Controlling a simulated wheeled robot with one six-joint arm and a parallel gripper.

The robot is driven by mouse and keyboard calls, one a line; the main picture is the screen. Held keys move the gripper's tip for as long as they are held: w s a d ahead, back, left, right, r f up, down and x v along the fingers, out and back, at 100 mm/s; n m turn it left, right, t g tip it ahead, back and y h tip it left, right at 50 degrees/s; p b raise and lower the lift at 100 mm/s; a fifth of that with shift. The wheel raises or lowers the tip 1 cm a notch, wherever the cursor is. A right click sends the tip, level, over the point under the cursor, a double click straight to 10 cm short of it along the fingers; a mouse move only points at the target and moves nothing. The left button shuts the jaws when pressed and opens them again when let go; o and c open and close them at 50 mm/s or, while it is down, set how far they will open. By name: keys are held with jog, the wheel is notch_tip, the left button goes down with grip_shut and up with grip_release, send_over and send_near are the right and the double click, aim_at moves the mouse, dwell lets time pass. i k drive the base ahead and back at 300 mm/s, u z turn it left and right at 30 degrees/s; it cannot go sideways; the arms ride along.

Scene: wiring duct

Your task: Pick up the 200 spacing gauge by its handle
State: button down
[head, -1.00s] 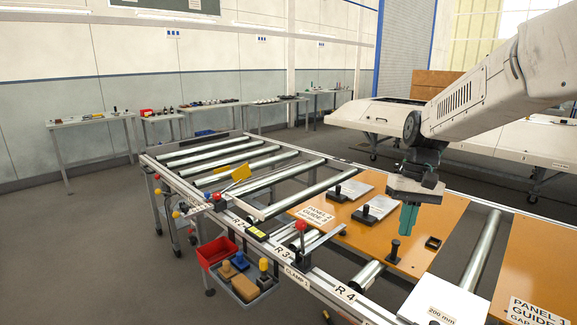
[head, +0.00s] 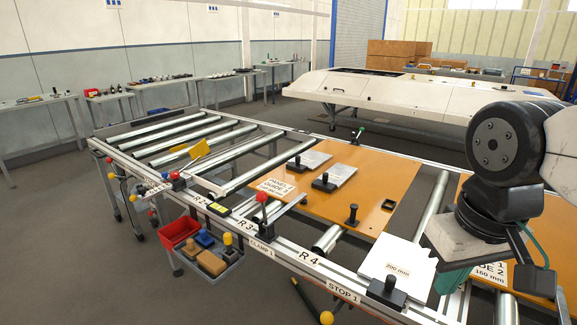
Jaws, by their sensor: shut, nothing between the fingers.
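The 200 spacing gauge (head: 398,252) is a white plate marked "200 mm" near the front rail, at the lower right of the head view. Its black handle (head: 387,292) stands at the plate's front end, near the rail. My gripper (head: 453,279) has teal fingers and is to the right of the plate, partly hidden by the arm. It is shut and empty. It overlaps the plate's right edge in the picture, and I cannot tell the gap in depth. The handle is free of the gripper.
An orange panel (head: 330,212) carries two smaller plates with black handles (head: 326,182) and a black post (head: 352,215). A red-knobbed clamp (head: 262,198) stands on the front rail. Rollers (head: 205,140) lie to the left. A second orange panel (head: 520,215) is behind my arm.

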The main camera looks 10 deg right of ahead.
aim_at(398, 269)
jog(key=k, duration=1.1)
jog(key=u, duration=0.75)
jog(key=i, duration=1.5)
jog(key=z, duration=0.6)
